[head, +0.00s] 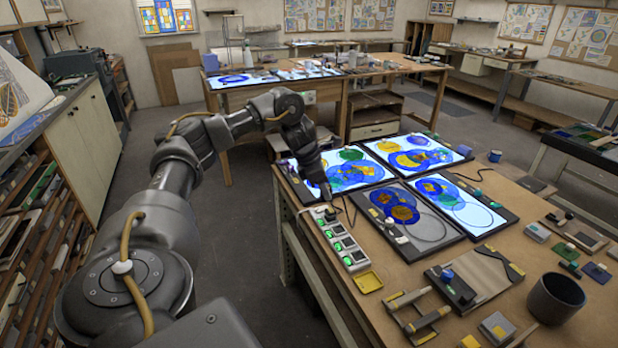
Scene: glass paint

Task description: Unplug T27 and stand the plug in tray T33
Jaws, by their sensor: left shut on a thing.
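My left gripper (327,198) points down over the far end of a white socket strip (338,232) at the table's left edge. It is shut on a small dark plug (330,213); the fingers partly hide it, and I cannot tell whether it still sits in its socket. Several green lights show along the strip. A small yellow tray (368,281) lies just past the strip's near end and looks empty. The labels T27 and T33 are too small to read, so I cannot confirm which plug or tray bears them. My right gripper is not in view.
Several light panels with coloured glass circles fill the table behind the strip; the near-left panel (436,232) looks grey and unlit. A dark cup (556,298), a wooden-handled frame (418,314) and small coloured trays (597,271) stand at the front and right.

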